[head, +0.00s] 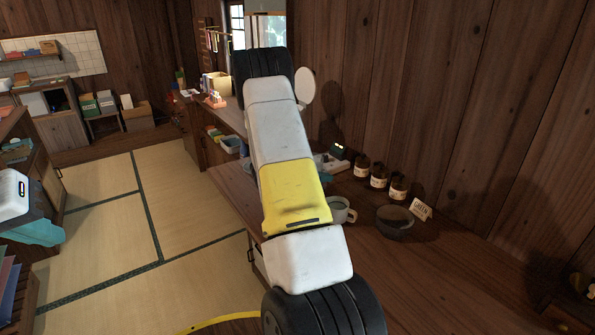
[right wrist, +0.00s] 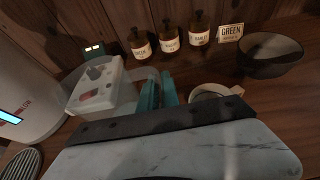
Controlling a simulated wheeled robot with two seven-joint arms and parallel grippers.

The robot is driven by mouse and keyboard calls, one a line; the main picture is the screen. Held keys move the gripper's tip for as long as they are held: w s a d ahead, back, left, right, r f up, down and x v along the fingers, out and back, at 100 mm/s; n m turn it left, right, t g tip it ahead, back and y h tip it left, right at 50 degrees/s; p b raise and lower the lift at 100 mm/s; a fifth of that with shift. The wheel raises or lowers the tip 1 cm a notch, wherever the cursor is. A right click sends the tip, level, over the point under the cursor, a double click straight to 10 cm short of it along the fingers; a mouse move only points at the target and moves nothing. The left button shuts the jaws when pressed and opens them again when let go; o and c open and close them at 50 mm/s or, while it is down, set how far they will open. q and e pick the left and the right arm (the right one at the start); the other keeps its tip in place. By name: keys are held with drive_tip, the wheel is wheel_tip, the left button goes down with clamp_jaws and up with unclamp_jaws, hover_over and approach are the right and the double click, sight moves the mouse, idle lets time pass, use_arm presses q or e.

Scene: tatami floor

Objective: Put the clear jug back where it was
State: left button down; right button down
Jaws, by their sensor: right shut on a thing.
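The clear jug (right wrist: 130,82) shows faintly in the right wrist view as a see-through round body just left of my fingers. Its outline is hard to make out. My right gripper (right wrist: 158,92) has its teal fingers close together, shut on the jug, above the wooden counter. In the head view my own arm hides most of this spot. At the left edge of the head view, what looks like my left gripper (head: 35,232) shows teal parts below a white housing. Its fingers cannot be made out.
Behind the jug are a white device with a knob (right wrist: 92,96) and a small display box (head: 338,150). Several labelled bottles (head: 379,175) line the wall. A pale mug (head: 342,211), a dark bowl (head: 394,222) and a "GREEN" card (head: 421,209) stand nearby. The counter (head: 450,270) is clear at the right front.

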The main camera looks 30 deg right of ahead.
drive_tip(key=c, duration=1.6)
unclamp_jaws()
drive_tip(key=shift+f, duration=0.1)
drive_tip(key=shift+a+r, duration=0.25)
drive_tip(key=v, duration=1.1)
drive_tip(key=s+a+r+m+t+y, duration=0.1)
drive_tip(key=s+a+r+m+y, duration=0.4)
drive_tip(key=s+a, duration=0.3)
drive_tip(key=s+a+r+m+t+y, duration=0.2)
drive_tip(key=s+a+r+m+y, duration=0.3)
drive_tip(key=s+a+r+m, duration=0.2)
drive_tip(key=s+a+r+m+t+y, duration=0.2)
drive_tip(key=s+a+r+m+y, duration=0.3)
drive_tip(key=s+a+r, duration=0.3)
drive_tip(key=shift+s+a+m+y, duration=0.15)
drive_tip(key=shift+s+a+m, duration=0.2)
drive_tip(key=shift+a, duration=0.4)
drive_tip(key=shift+s+a+m+y, duration=0.15)
drive_tip(key=shift+s+a+m, duration=0.2)
drive_tip(key=shift+a, duration=0.45)
